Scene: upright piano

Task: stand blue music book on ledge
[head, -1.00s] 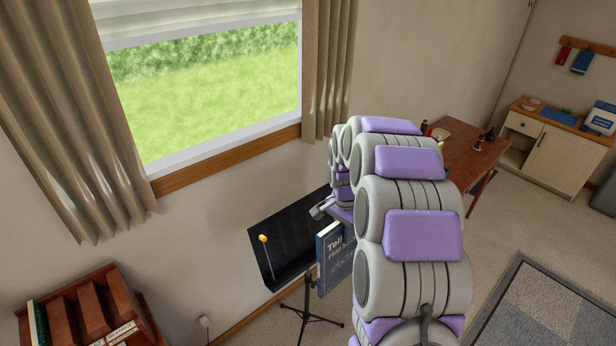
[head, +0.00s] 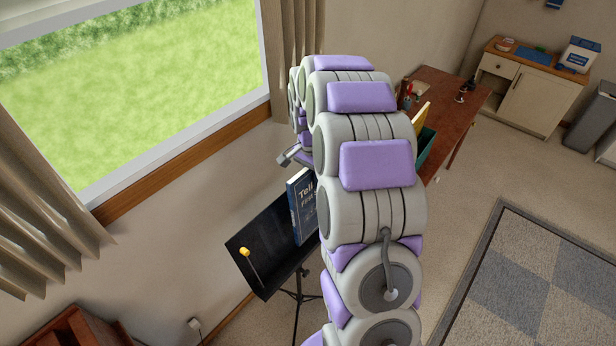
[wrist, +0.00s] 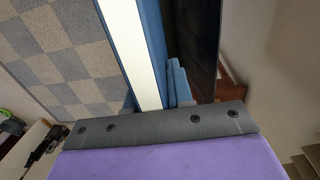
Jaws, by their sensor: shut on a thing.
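The blue music book (head: 301,208), with white lettering on its cover, is upright in the head view, in front of the right part of the black music stand (head: 262,262). My gripper (head: 292,157) is shut on the book from above. The wrist view shows the book's blue cover and white page edge (wrist: 130,45) running out from the grey gripper bar (wrist: 160,124). The dark stand panel (wrist: 197,45) is close beside it there. My arm hides the book's right side. I cannot tell whether the book's bottom touches the stand's ledge.
A yellow-tipped stick (head: 246,254) is at the stand's left part. A window and curtain are behind at left. A wooden desk (head: 440,95) with a green box (head: 426,146) stands beyond my arm. A grey checked rug (head: 520,285) and open carpet lie at right.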

